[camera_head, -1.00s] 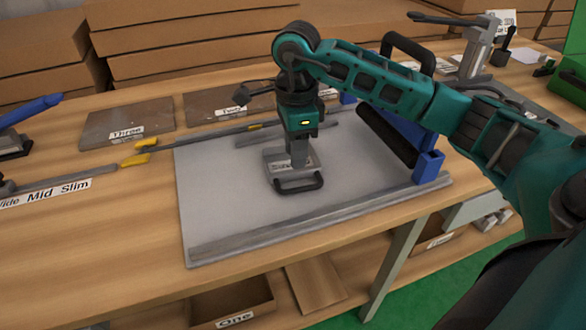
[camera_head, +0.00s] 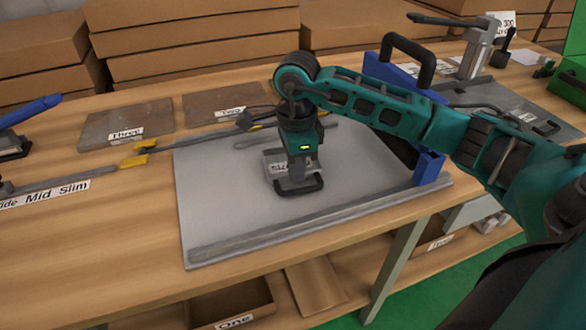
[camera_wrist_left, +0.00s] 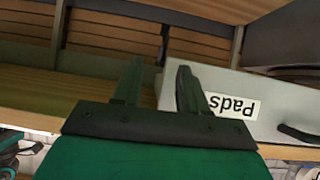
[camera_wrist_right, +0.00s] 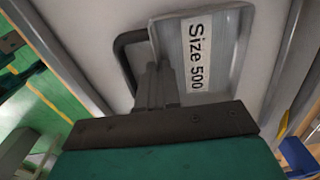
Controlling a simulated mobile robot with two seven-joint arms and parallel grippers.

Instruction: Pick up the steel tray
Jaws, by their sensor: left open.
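The steel tray (camera_head: 277,167) is a small grey metal piece with a dark loop handle and a white label. It is over the large grey sheet on the workbench. In the right wrist view the tray (camera_wrist_right: 222,45) reads "Size 500". My right gripper (camera_head: 298,170) points down at the tray. Its fingers (camera_wrist_right: 157,80) are close together at the tray's handle edge and appear shut on it; they hide part of the rim and handle. My left gripper (camera_wrist_left: 157,80) is open and empty, in front of a grey box labelled "Pads" (camera_wrist_left: 235,105).
The large grey sheet (camera_head: 220,210) has a metal bar (camera_head: 300,225) along its front edge. A blue frame with a black handle (camera_head: 430,165) stands close at the right. Plates labelled "Three" (camera_head: 125,125) and "Two" (camera_head: 225,103) lie behind. Cardboard boxes (camera_head: 200,40) line the back.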

